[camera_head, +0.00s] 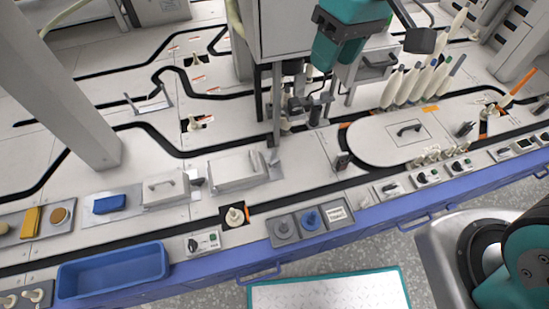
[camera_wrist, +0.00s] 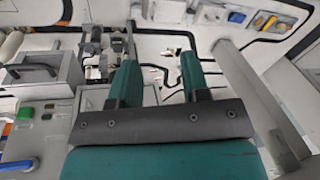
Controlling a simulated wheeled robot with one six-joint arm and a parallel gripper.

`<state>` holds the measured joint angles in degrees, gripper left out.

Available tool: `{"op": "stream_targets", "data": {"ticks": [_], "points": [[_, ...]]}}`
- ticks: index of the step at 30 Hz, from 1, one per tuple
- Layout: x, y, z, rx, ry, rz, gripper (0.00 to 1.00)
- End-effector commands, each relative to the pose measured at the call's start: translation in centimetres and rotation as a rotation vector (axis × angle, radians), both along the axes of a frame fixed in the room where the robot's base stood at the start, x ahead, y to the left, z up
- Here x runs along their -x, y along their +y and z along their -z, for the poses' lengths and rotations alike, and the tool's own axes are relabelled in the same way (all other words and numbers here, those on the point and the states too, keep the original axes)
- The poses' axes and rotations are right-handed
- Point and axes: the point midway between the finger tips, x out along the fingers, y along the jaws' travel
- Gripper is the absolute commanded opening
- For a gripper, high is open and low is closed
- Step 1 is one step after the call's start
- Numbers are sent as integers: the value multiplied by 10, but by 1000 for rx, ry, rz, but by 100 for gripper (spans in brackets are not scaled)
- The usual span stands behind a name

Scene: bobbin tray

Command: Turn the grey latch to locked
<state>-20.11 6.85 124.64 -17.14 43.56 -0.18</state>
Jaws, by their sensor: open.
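A grey round knob (camera_head: 282,228), which may be the grey latch, sits on a dark panel at the front edge of the line in the head view, beside a blue round knob (camera_head: 310,220). It is too small to read its turned position, and I cannot pick it out in the wrist view. My gripper (camera_wrist: 158,78) is open in the wrist view, its two teal fingers apart with nothing between them. My teal arm hangs over the machine's middle in the head view, away from the knob.
A cream bobbin (camera_head: 235,216) stands left of the panel. A blue tray (camera_head: 113,270) lies at the front left. Grey boxes with handles (camera_head: 165,189) stand behind. A tall grey post (camera_head: 75,100) and the central machine column (camera_head: 285,25) are obstacles. A round-ended lid (camera_head: 385,138) is at right.

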Motion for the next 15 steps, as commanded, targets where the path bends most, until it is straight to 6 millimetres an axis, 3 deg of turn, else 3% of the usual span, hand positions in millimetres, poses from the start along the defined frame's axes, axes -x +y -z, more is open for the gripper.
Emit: {"op": "stream_targets", "data": {"ticks": [6, 10, 15], "points": [[43, -12, -10, -49, -19, -42, 43], [66, -18, 1, -74, -44, -118, 43], [57, -15, 26, -67, -82, -273, 43]]}}
